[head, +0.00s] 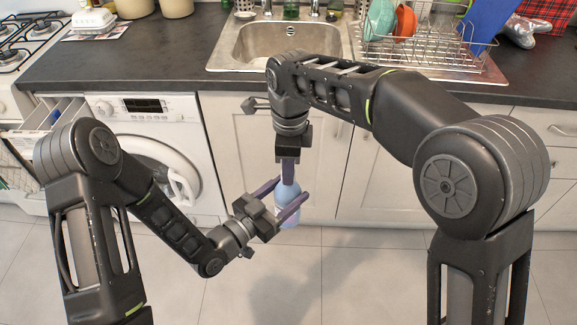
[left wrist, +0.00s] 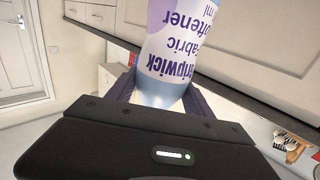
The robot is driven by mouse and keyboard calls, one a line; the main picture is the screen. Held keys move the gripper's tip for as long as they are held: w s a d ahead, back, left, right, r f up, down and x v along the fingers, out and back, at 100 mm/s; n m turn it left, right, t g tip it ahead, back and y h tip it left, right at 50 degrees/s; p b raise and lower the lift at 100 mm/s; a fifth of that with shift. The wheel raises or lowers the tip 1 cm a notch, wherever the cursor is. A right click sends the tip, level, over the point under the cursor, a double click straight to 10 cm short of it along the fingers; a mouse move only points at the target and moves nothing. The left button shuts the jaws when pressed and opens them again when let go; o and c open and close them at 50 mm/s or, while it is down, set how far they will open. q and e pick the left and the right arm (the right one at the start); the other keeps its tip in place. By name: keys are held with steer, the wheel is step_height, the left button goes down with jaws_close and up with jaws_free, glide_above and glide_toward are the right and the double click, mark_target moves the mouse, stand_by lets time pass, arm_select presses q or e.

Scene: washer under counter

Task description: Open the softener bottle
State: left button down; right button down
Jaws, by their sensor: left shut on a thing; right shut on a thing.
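The softener bottle (head: 287,193) is pale blue and held upright in the air in front of the cabinet doors. Its label shows upside down in the left wrist view (left wrist: 180,45), where its top end is hidden behind the gripper housing. My left gripper (head: 293,189) is shut around the bottle's body from the left side; its purple fingers also show in the left wrist view (left wrist: 160,97). My right gripper (head: 288,177) points straight down from above and is shut on the top of the bottle. Its fingers hide the cap, so I cannot tell whether the cap has turned.
A sink (head: 285,42) and dish rack (head: 430,45) are above the cabinets. The tiled floor (head: 330,290) is clear.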

steer(key=n, duration=0.7)
steer(key=shift+n, duration=0.3)
steer(key=n, duration=1.5)
steer(key=shift+n, duration=0.4)
steer(key=n, duration=1)
steer(key=shift+w+r, duration=0.1)
steer(key=n, duration=0.5)
steer(key=shift+n, duration=0.4)
steer(key=n, duration=0.4)
